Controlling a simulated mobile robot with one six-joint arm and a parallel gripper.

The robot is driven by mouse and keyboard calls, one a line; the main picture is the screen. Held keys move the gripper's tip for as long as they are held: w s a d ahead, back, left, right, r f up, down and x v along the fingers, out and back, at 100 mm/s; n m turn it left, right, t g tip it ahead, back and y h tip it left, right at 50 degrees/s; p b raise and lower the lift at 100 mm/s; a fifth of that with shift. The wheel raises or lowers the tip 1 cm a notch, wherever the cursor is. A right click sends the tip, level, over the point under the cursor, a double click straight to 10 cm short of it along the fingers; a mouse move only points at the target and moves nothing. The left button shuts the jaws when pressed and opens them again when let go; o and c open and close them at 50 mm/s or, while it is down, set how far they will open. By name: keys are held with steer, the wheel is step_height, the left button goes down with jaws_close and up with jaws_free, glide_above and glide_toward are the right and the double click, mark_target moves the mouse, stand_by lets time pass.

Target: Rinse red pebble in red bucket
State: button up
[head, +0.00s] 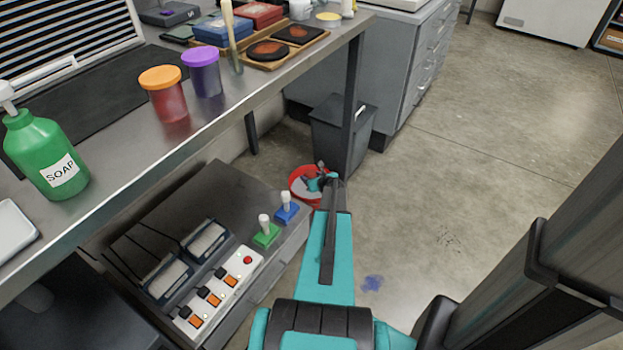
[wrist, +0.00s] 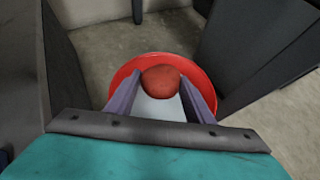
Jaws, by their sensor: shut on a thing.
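The red bucket (head: 299,187) stands on the floor below the bench, partly hidden by my arm in the head view. In the wrist view the bucket (wrist: 204,76) shows its red rim and a pale inside. The red pebble (wrist: 160,81) is round and dull red, between the tips of my gripper (wrist: 160,90). My gripper is shut on the pebble and points down over the bucket. The pebble appears within the rim's outline; I cannot tell whether it touches what is inside. In the head view the gripper (head: 322,178) is small and the pebble is hard to make out.
A dark bin (head: 341,130) stands close behind the bucket, next to a bench leg (head: 354,95). A low grey cabinet (head: 180,200) with chargers and a power strip (head: 218,295) is to the left. The metal bench (head: 215,118) overhangs it. Open floor (head: 480,150) lies to the right.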

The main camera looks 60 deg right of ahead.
mark_target(312, 175)
steer(key=shift+r+p, duration=1)
steer(key=shift+r, duration=0.55)
